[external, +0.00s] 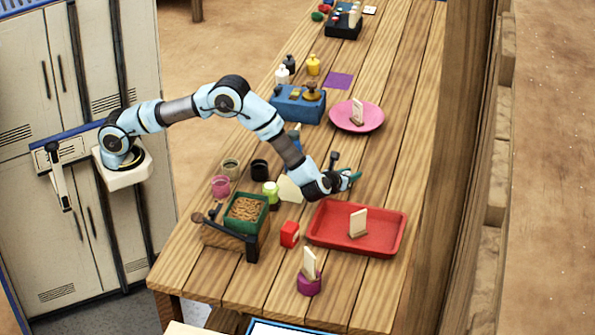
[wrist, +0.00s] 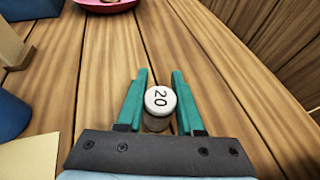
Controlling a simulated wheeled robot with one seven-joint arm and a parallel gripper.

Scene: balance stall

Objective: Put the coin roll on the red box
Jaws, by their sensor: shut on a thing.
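My gripper (external: 352,177) hangs low over the wooden table, above the far edge of the red tray in the external view. In the wrist view its teal fingers (wrist: 160,90) are closed around the coin roll (wrist: 159,100), an upright pale cylinder with a white top marked 20. The coin roll cannot be made out in the external view. The small red box (external: 289,234) stands on the table left of the red tray, below and left of my gripper. It is out of the wrist view.
The red tray (external: 320,240) holds an upright card. A purple card holder (external: 309,286) stands in front. A green bin (external: 238,222), jars and a cream card (external: 289,190) stand to the left. A pink plate (external: 366,123) and a blue box (external: 291,108) are farther back.

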